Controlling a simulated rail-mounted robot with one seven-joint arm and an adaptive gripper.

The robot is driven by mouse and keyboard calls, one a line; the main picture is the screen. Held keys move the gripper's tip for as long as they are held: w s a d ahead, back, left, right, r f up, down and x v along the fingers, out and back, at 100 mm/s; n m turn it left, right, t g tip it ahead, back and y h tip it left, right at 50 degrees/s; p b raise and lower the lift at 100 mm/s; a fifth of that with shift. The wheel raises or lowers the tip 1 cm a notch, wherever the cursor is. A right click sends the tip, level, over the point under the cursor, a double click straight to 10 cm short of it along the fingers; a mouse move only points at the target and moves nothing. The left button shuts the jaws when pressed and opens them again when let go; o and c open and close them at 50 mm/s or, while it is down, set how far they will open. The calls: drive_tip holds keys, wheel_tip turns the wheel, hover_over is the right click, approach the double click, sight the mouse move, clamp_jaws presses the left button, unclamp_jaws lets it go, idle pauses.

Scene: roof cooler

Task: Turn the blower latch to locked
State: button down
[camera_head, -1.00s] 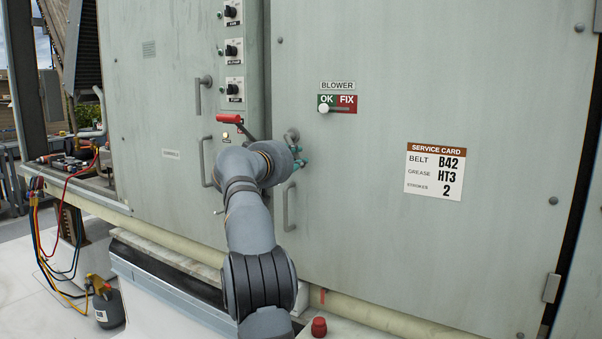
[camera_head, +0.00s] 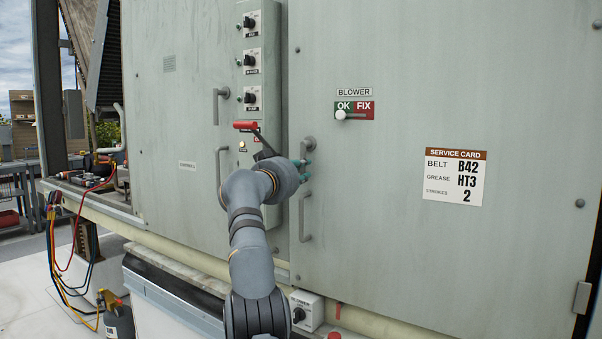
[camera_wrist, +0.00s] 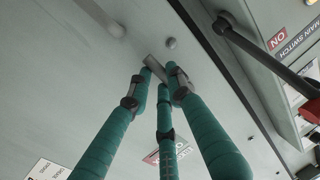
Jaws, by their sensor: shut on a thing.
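The blower latch (camera_head: 308,145) is a small grey lever at the left edge of the blower door (camera_head: 440,90). It now appears to hang roughly straight down, though its lower end is hidden by my fingers. My gripper (camera_head: 305,166) has teal fingers, which reach the latch from below left. In the wrist view my gripper (camera_wrist: 160,75) is closed around the grey bar of the latch (camera_wrist: 154,66). The white BLOWER slider (camera_head: 341,115) sits at the OK end of its green and red OK/FIX plate (camera_head: 367,109).
A grey door handle (camera_head: 304,217) stands just below my gripper. A red-handled main switch lever (camera_head: 246,126) juts out to the left, near my wrist. Switch boxes (camera_head: 252,62) line the panel above it. The door right of the latch is mostly flat, with a service card (camera_head: 455,175).

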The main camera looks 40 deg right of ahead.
drive_tip(key=shift+a+r, duration=0.1)
idle(0.3)
drive_tip(key=c, duration=1.6)
unclamp_jaws()
drive_tip(key=shift+w, duration=0.1)
drive_tip(key=shift+o, duration=0.2)
drive_tip(key=v, duration=1.2)
drive_tip(key=x, duration=1.2)
